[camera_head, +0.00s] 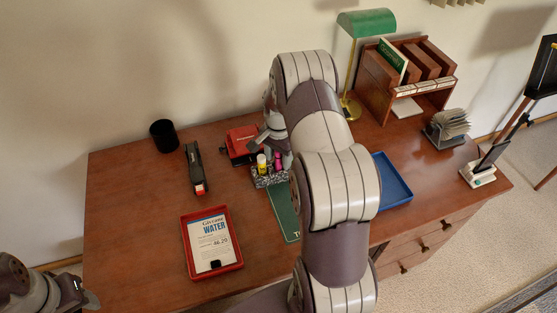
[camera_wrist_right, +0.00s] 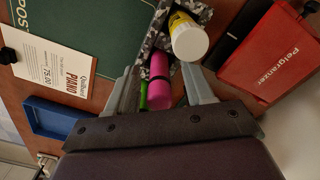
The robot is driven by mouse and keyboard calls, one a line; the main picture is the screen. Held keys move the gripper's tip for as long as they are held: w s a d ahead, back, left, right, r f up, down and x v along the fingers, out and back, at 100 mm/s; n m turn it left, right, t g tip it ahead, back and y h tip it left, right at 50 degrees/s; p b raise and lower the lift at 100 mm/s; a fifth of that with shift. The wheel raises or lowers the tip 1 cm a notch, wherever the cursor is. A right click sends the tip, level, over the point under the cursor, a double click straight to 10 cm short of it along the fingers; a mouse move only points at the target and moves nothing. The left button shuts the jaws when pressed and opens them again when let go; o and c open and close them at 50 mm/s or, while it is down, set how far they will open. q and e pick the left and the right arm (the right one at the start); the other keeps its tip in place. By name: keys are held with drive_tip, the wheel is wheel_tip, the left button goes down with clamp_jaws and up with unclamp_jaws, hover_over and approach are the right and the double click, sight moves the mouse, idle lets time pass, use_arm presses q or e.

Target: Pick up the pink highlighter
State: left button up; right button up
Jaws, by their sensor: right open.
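The pink highlighter (camera_wrist_right: 160,88) stands in a black-and-white speckled holder (camera_wrist_right: 155,38) and lies between the two fingers of my right gripper (camera_wrist_right: 160,72) in the right wrist view. The fingers are open, with a visible gap on the right side; the left finger is nearer. In the head view the highlighter (camera_head: 278,160) and holder (camera_head: 268,179) show just left of my right arm, which hides part of the desk. A yellow glue stick with a white end (camera_wrist_right: 190,38) and a green item (camera_wrist_right: 143,96) are beside the highlighter. My left gripper (camera_head: 86,296) is at the lower left edge, jaws unclear.
A red box (camera_head: 239,144) is close behind the holder. A green board (camera_head: 282,212) lies in front. The wooden desk also bears a stapler (camera_head: 195,168), red tray (camera_head: 187,245), black cup (camera_head: 164,136), blue tray (camera_head: 395,182) and green lamp (camera_head: 366,22).

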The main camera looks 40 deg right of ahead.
clamp_jaws()
wheel_tip(320, 180, up, 10)
drive_tip(key=shift+r, duration=0.1)
idle(0.4)
